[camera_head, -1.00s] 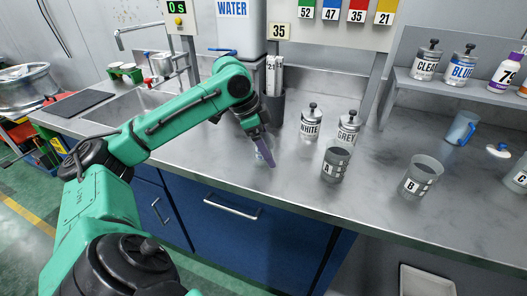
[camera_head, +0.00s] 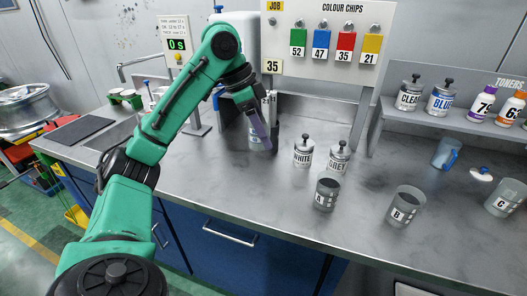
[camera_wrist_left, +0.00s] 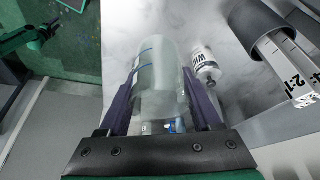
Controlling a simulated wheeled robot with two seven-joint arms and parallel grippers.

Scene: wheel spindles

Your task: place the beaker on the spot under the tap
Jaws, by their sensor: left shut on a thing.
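My left gripper (camera_head: 264,138) points down over the back of the counter, left of the WHITE can. It is shut on a clear beaker (camera_wrist_left: 157,75) with blue lines, which shows between the fingers in the left wrist view. In the head view the beaker (camera_head: 256,135) is faint and partly behind the fingers. The blue tap (camera_head: 217,98) of the white water tank (camera_head: 240,19) shows left of the gripper, partly behind my arm. The spot under the tap is hard to make out. My right gripper is not in view.
The WHITE can (camera_head: 303,153) and GREY can (camera_head: 338,158) stand right of the gripper. Cups A (camera_head: 326,195), B (camera_head: 405,207) and C (camera_head: 505,198) stand further right. A sink (camera_head: 115,135) lies left. The counter front below the gripper is clear.

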